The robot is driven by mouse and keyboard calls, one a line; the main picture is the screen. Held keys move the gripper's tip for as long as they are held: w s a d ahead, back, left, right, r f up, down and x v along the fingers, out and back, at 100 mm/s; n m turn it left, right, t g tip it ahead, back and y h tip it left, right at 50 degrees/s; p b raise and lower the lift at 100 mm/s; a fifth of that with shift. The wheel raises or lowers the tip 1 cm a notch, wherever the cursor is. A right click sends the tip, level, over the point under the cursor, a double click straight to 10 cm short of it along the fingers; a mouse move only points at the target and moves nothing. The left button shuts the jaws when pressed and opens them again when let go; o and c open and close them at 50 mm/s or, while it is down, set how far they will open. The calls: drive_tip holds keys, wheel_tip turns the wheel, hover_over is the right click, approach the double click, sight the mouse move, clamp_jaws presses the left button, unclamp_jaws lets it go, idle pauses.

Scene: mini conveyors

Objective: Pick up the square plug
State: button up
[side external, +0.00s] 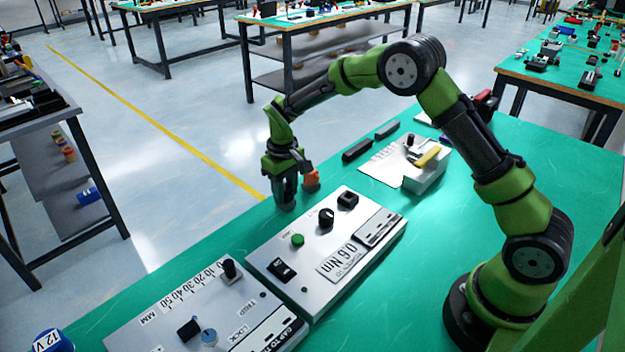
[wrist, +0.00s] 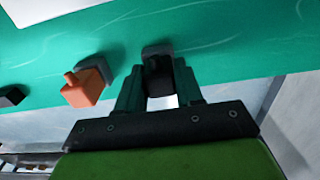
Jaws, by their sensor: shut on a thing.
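My gripper (side external: 284,192) points down at the far edge of the green table in the side view. In the wrist view its two fingers (wrist: 158,92) are shut on a dark plug (wrist: 158,78), with one finger on each side. A dark grey rounded block shows at the far end of this plug, touching or right behind it. I cannot tell whether the plug is clear of the table or whether its section is square. An orange block-shaped piece (wrist: 84,90) with a small knob stands beside the gripper; it also shows in the side view (side external: 311,179).
A grey panel with a 0.6 Nm label (side external: 340,268) lies just in front of the gripper. A slider panel (side external: 160,325) is at lower left. A white box with a yellow handle (side external: 425,172) and black bars (side external: 358,150) lie to the right. A black piece (wrist: 12,97) is beyond the orange one.

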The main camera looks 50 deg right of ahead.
sight(285, 186)
wheel_tip(285, 186, up, 9)
drive_tip(key=shift+d+r, duration=0.1)
drive_tip(key=shift+r, duration=0.05)
drive_tip(key=s+d+r, duration=0.2)
drive_tip(key=s+d, duration=0.6)
drive_tip(key=s, duration=0.4)
drive_tip(key=shift+s+d+r, duration=0.15)
drive_tip(key=shift+s, duration=0.1)
drive_tip(key=shift+f, duration=2.9)
drive_tip(key=shift+f, duration=1.35)
